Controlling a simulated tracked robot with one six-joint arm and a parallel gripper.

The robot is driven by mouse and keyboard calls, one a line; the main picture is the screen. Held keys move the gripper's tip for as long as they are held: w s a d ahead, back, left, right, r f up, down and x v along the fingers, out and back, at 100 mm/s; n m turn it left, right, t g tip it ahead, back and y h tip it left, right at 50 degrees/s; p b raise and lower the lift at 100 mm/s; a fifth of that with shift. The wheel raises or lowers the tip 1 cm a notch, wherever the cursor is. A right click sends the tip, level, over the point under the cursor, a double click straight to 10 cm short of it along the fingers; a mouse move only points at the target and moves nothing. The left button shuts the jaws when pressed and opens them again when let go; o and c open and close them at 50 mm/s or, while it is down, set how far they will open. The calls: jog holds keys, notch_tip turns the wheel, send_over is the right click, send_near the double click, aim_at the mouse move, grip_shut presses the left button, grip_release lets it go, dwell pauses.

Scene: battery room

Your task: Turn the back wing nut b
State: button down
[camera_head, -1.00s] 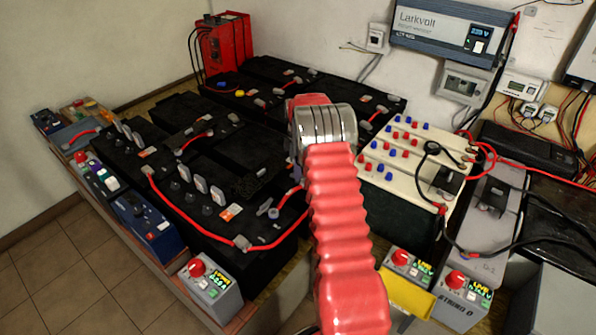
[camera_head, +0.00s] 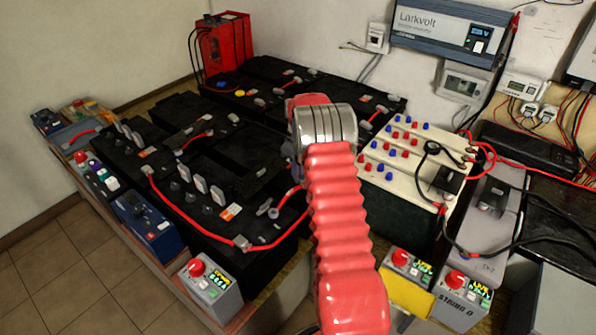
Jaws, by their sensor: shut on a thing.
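My red ribbed arm (camera_head: 337,205) with a silver collar (camera_head: 327,123) reaches forward over the black batteries (camera_head: 255,155). Its far end is turned away from me, and my gripper's fingers are hidden behind it. I cannot see what they touch. Small grey fittings stand on the battery tops, among them upright tabs (camera_head: 201,188) on the near battery and more tabs (camera_head: 127,132) farther left. I cannot tell which fitting is the back wing nut b. It may be hidden behind my arm.
Red cables (camera_head: 185,221) loop over the battery tops. A red box (camera_head: 225,40) stands at the back left. A cream-topped battery (camera_head: 415,150) with red and blue caps is right of my arm. Grey units with red knobs (camera_head: 211,286) line the front. Open floor lies at the left.

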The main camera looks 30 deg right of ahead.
jog(key=shift+w+d+r+m, duration=0.1)
jog(key=shift+m, duration=0.2)
jog(key=c, duration=1.8)
grip_release()
jog(key=shift+c, duration=0.2)
notch_tip(320, 180, up, 14)
jog(key=shift+f, duration=0.2)
